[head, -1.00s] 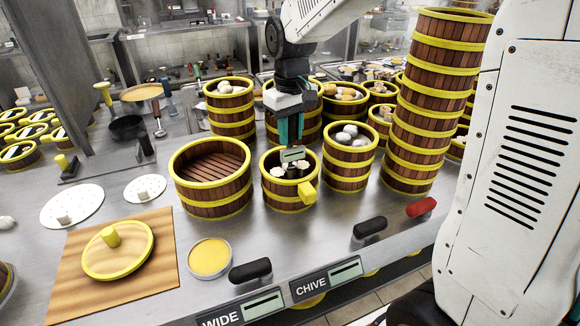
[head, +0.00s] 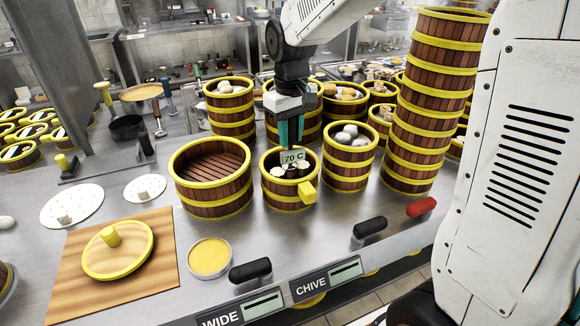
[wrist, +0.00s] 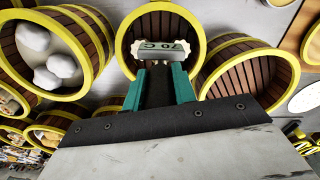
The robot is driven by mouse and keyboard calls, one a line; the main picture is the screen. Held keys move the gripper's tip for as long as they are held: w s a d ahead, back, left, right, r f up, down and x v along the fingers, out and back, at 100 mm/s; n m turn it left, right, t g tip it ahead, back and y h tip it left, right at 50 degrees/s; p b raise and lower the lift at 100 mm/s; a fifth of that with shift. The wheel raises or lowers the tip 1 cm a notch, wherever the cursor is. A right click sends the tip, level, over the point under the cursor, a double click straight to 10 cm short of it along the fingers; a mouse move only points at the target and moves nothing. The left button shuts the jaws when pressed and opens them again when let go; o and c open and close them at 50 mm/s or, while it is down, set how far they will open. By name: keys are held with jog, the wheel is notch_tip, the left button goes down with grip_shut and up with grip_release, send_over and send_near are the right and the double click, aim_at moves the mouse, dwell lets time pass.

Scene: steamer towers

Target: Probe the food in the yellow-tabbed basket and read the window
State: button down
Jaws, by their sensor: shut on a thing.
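The yellow-tabbed basket (head: 290,195) is a round wooden steamer with yellow bands and a yellow tab (head: 307,192) at its front right. Pale and dark food pieces (head: 279,171) lie inside it. My gripper (head: 289,146) points down over the basket and is shut on a probe (head: 293,156), whose window reads "70 C". In the wrist view the probe (wrist: 162,50) sits between the teal fingers, its window upside down, over the basket's opening. The probe's tip is hidden, so how deep it sits in the food cannot be seen.
An empty wide basket (head: 212,196) stands close on the left, and a basket of pale buns (head: 349,157) on the right. A tall steamer stack (head: 427,110) rises further right. A lid (head: 117,248) lies on a wooden board. Black (head: 370,227) and red (head: 421,207) handles line the front.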

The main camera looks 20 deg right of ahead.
jog(key=shift+r, duration=3.55)
jog(key=shift+d, duration=0.1)
